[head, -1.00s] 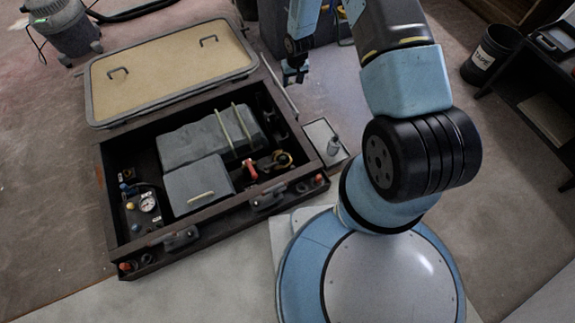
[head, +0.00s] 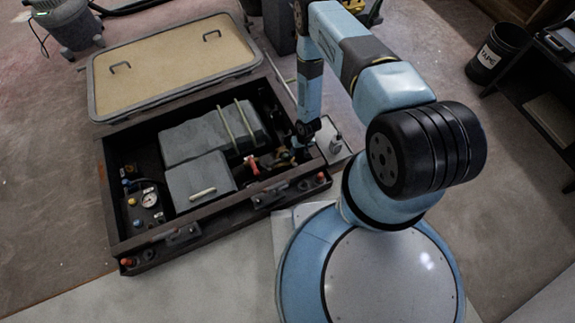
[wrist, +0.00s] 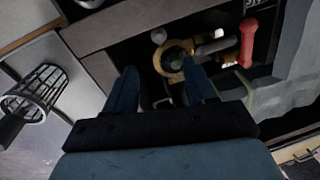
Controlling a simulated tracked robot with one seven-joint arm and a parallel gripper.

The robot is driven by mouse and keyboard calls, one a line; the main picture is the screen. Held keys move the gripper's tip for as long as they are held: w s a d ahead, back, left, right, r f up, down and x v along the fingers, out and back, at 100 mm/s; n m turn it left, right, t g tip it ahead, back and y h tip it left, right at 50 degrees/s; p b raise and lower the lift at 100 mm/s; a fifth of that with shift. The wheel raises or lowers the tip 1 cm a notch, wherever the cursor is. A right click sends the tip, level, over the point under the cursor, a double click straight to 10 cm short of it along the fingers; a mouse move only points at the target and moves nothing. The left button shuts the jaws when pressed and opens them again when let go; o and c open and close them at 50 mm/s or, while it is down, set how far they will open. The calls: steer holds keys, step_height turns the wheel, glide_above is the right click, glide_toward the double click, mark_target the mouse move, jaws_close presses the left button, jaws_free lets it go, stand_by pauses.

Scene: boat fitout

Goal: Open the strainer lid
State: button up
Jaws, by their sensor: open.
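The strainer, a round brass ring with a dark centre (wrist: 172,60), sits in the right end of the open bilge box. In the wrist view, my gripper (wrist: 160,76) is open, with its two blue fingers pointing at the ring and nothing held. The right finger overlaps the ring's lower right edge; the left finger is off to its left. I cannot tell whether either touches it. In the head view, my gripper (head: 301,143) is low over the box's right end and hides most of the strainer.
A red valve handle (wrist: 248,42) stands right of the strainer; it also shows in the head view (head: 252,165). A wire basket (wrist: 35,90) lies on a tray outside the box. Grey housings (head: 199,180) fill the box's middle. A tan hatch (head: 170,65) lies open behind.

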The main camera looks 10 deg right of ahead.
mark_target(295, 164)
steer(key=f, duration=0.4)
steer(key=a+f, duration=0.1)
steer(key=f, duration=0.4)
steer(key=a+f, duration=0.1)
steer(key=f, duration=0.4)
steer(key=shift+s, duration=0.4)
jaws_close()
